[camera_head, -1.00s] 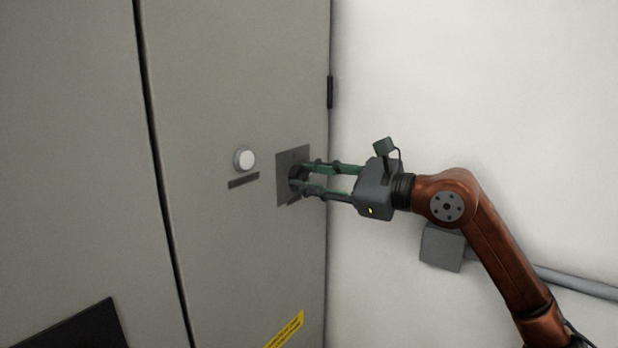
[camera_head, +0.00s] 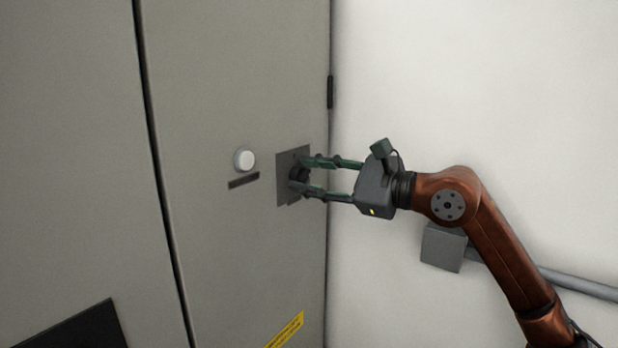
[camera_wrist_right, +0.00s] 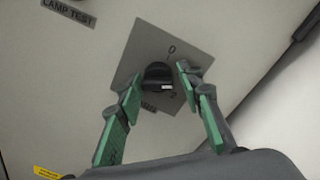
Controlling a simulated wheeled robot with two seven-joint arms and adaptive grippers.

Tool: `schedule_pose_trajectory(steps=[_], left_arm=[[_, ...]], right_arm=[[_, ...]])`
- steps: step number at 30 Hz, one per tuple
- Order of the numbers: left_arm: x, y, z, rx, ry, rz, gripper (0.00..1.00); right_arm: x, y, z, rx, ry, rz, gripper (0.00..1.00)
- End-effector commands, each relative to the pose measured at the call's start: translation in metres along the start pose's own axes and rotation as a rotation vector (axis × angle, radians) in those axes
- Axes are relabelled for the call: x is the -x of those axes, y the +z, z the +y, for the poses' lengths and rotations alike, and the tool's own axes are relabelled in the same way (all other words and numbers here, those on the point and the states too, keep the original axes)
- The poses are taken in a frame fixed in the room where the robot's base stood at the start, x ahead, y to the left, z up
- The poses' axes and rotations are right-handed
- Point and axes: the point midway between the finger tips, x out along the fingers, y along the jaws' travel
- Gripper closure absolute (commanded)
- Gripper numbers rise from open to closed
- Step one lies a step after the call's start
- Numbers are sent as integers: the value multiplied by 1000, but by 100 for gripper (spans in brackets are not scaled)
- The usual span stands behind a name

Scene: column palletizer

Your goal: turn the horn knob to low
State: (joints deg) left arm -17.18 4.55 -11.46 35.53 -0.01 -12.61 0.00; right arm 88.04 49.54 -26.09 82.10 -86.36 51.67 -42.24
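The dark round knob (camera_wrist_right: 157,75) sits on a grey square plate (camera_wrist_right: 143,35) on the cabinet door. Its pale mark points toward the lower right in the right wrist view. In the head view the knob (camera_head: 298,174) is partly behind my fingers, on the plate (camera_head: 284,190). My right gripper (camera_head: 304,174) is open, with its green fingertips on either side of the knob; it also shows in the right wrist view (camera_wrist_right: 160,77). Small gaps show beside the knob. My left gripper is not in view.
A white round button (camera_head: 245,159) with a dark label, reading LAMP TEST in the wrist view (camera_wrist_right: 69,11), is left of the plate. A yellow sticker (camera_head: 286,330) is lower on the door. A grey box (camera_head: 442,248) with a conduit is on the white wall.

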Motion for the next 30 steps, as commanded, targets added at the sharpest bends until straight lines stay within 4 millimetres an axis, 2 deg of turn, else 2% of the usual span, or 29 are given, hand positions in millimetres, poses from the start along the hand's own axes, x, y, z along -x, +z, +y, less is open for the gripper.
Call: schedule_pose_trajectory(steps=[4, 14, 17, 30], left_arm=[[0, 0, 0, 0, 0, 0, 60], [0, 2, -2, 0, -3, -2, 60], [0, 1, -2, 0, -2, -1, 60], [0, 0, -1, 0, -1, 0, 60]], right_arm=[[0, -1, 1, -1, 2, 2, 56], [4, -2, 2, -1, 4, 4, 56], [16, -3, 1, -1, 3, 4, 56], [101, -3, 1, -1, 2, 5, 56]])
